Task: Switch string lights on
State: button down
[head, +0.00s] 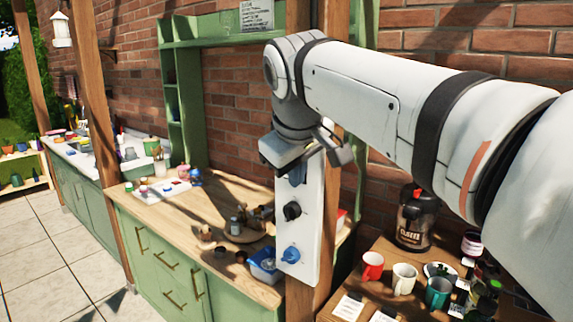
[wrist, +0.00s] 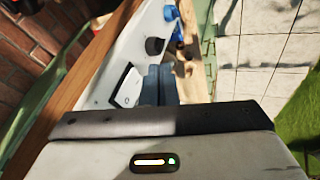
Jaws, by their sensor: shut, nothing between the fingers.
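A white control panel (head: 313,225) is fixed upright to a wooden post in the head view. It carries a black knob (head: 292,211) and, below it, a blue knob (head: 291,255). In the wrist view the panel (wrist: 99,96) also carries a white rocker switch (wrist: 130,88) in a dark frame, beside the black knob (wrist: 155,46). My gripper (head: 296,176) is at the panel's upper part, above the black knob. Its shut, empty fingers (wrist: 158,75) are right beside the rocker; I cannot tell whether they touch it. The gripper hides the rocker in the head view. No string lights are recognisable.
A wooden counter (head: 178,222) with a tray, cups and a blue tub (head: 264,266) lies left of the panel. At right, mugs (head: 404,279) and a coffee dispenser (head: 416,217) stand on another wooden top. A brick wall is behind.

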jog(key=a+r+n, duration=0.1)
jog(key=a+r, duration=0.2)
jog(key=r, duration=0.2)
jog(key=shift+w+a+r+t, duration=0.3)
jog(key=shift+w+r+t, duration=0.05)
jog(key=shift+t, duration=0.05)
jog(key=shift+f, duration=0.1)
jog(key=w+d+f+p, duration=0.1)
jog(key=w+d+f, duration=0.1)
jog(key=w+f, duration=0.6)
jog(key=shift+w+d+f, duration=0.15)
jog(key=shift+w+f, duration=0.15)
jog(key=shift+w, duration=0.15)
jog(key=shift+d, duration=0.1)
